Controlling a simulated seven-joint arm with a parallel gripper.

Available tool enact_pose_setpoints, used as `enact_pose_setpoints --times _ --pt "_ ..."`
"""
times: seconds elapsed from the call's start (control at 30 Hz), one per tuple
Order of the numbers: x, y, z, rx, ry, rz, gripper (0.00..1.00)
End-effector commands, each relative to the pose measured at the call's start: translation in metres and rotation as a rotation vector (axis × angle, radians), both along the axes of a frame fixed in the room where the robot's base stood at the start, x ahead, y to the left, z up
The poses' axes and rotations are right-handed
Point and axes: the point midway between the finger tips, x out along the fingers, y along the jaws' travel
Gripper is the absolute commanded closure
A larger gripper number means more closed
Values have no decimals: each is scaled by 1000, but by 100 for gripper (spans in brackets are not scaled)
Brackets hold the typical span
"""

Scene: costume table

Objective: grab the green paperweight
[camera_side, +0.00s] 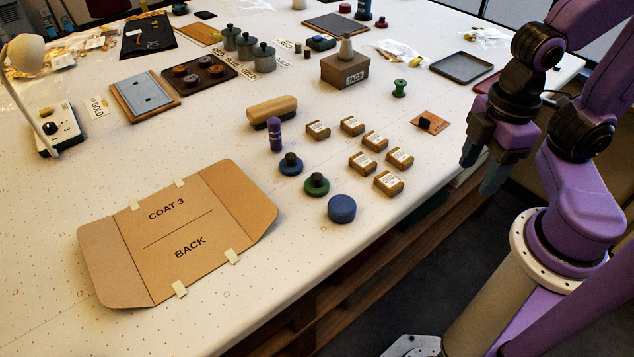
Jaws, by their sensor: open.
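The green paperweight (317,188), a low green disc with a black knob on top, stands upright on the table (60,200) near its front edge. It sits between a blue disc with a black knob (290,168) and a plain blue round block (341,209). My gripper (482,172) is at the right, pointing down beyond the table's front edge. It is open and empty, well apart from the green paperweight.
Several small labelled boxes (388,183) stand between the paperweight and my gripper's side. A purple cylinder (275,135) and a tan roller-shaped block (272,110) are behind. A flat cardboard piece (190,225) lies to the left. A green spool (399,88) stands farther back.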

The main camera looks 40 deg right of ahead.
Motion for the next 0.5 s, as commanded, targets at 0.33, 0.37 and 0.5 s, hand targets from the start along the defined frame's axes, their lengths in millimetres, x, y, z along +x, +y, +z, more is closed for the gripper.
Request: enact_pose_setpoints --times 0.33,0.37,0.5 --pt "-16 60 -8 190 76 -27 43" --pt "-19 74 -9 234 88 -40 43" --pt "-27 133 -11 422 128 -140 43"
